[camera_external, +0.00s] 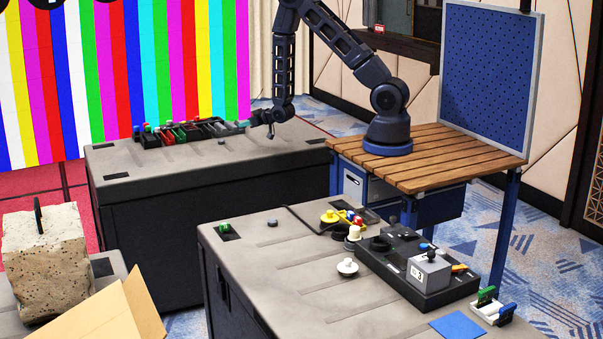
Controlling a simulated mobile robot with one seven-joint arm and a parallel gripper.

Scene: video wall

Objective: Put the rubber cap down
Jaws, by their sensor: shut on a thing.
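My gripper (267,127) hangs over the right part of the far dark case (290,142), at the end of my dark blue arm. It is shut on a small dark thing, apparently the rubber cap (271,135), just below the fingertips. The cap is too small to make out well. I cannot tell whether it touches the case top or is a little above it.
A tray of red, green and dark parts (182,134) lies left of my gripper on the far case. A small dark round piece (222,141) lies between them. The nearer case (290,262) holds a black box (415,270) and loose knobs.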

